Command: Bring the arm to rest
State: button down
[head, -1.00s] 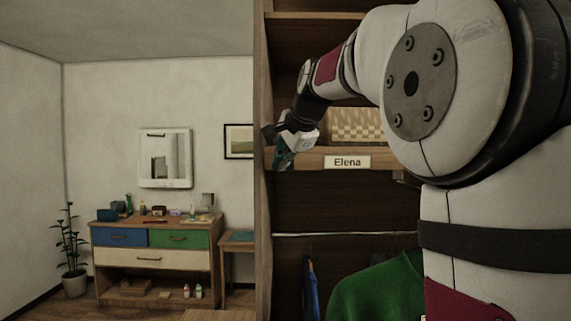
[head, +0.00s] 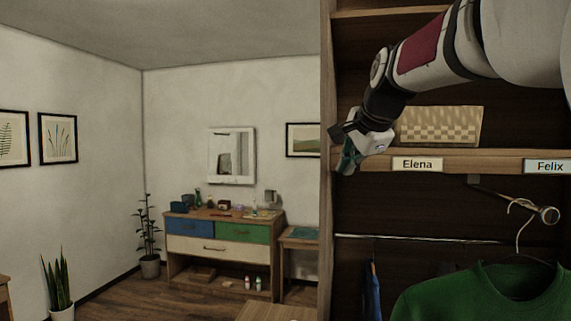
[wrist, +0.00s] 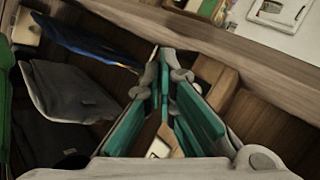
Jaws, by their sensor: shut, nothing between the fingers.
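My arm reaches in from the upper right in the head view, bent down toward the left side of the wardrobe. My gripper (head: 347,160) hangs at the wardrobe's left upright, in front of the shelf edge and left of the "Elena" label. It also shows in the wrist view (wrist: 164,62), where its teal fingers come together at the tips with nothing held. I cannot tell from the head view how far it is from the wood.
The wardrobe shelf (head: 470,160) carries a woven basket (head: 438,126). A green garment (head: 490,297) hangs below, and a dark grey garment (wrist: 70,92) and a blue one (wrist: 85,45) show in the wrist view. A dresser (head: 222,245) stands farther back left, with open floor before it.

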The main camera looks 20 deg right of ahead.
jog(key=s+a+f+n+g+y, duration=0.1)
jog(key=s+a+f+n+g, duration=0.1)
jog(key=s+a+f+n, duration=1)
jog(key=s+a+f+n+g, duration=0.1)
jog(key=s+a+f+n, duration=0.1)
jog(key=s+f, duration=0.3)
jog(key=s+a+f+n+g, duration=0.1)
jog(key=s+a+f+n, duration=0.2)
jog(key=s+f, duration=0.3)
jog(key=s, duration=0.3)
jog(key=shift+s+a+f+n+y+b, duration=0.25)
jog(key=shift+s+a+n+y+b, duration=0.05)
jog(key=shift+s+n+y+b, duration=0.1)
